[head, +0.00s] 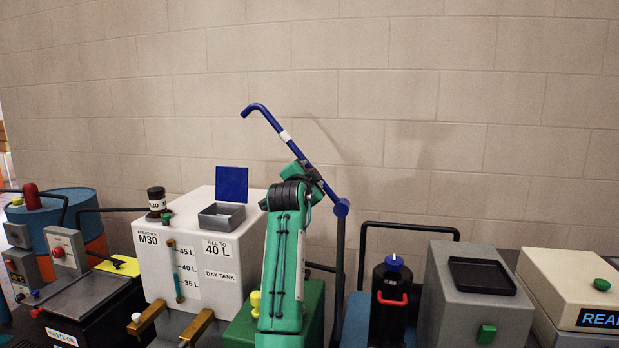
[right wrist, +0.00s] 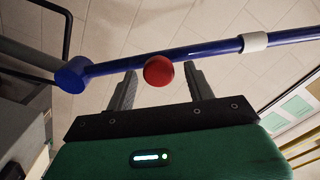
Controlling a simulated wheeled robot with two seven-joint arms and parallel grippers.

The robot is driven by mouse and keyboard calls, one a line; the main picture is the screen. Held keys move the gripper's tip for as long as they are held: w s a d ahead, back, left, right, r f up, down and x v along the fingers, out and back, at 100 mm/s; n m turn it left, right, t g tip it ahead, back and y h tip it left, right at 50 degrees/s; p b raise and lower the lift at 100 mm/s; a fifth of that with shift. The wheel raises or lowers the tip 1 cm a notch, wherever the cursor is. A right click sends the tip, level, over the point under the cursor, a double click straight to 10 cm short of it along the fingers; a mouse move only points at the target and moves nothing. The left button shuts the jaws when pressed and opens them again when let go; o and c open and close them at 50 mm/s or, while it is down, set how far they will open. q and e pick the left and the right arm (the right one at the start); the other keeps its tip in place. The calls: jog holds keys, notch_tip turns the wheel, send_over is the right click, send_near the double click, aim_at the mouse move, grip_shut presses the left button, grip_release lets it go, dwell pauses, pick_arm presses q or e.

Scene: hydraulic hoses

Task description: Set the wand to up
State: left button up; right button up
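The wand is a blue pipe (head: 270,121) with a hooked end and a white band. It hangs from a pivot (head: 341,207) on a dark post and leans steeply up to the left. My right gripper (head: 309,174) is at the wand's lower half, on the end of my green arm. In the right wrist view, the wand (right wrist: 203,52) crosses at the fingertips. A red ball knob (right wrist: 158,70) is between the two open fingers (right wrist: 161,77), with gaps visible on both sides. My left gripper is out of view.
A white day tank (head: 205,262) with an open blue lid (head: 232,184) stands left of my arm. The wall above is clear.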

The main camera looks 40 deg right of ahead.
jog(key=shift+w+a+f, duration=0.1)
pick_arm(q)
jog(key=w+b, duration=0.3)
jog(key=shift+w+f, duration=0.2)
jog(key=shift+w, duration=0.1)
pick_arm(e)
jog(key=v, duration=1.3)
jog(key=shift+s+a, duration=0.2)
jog(key=shift+s, duration=0.15)
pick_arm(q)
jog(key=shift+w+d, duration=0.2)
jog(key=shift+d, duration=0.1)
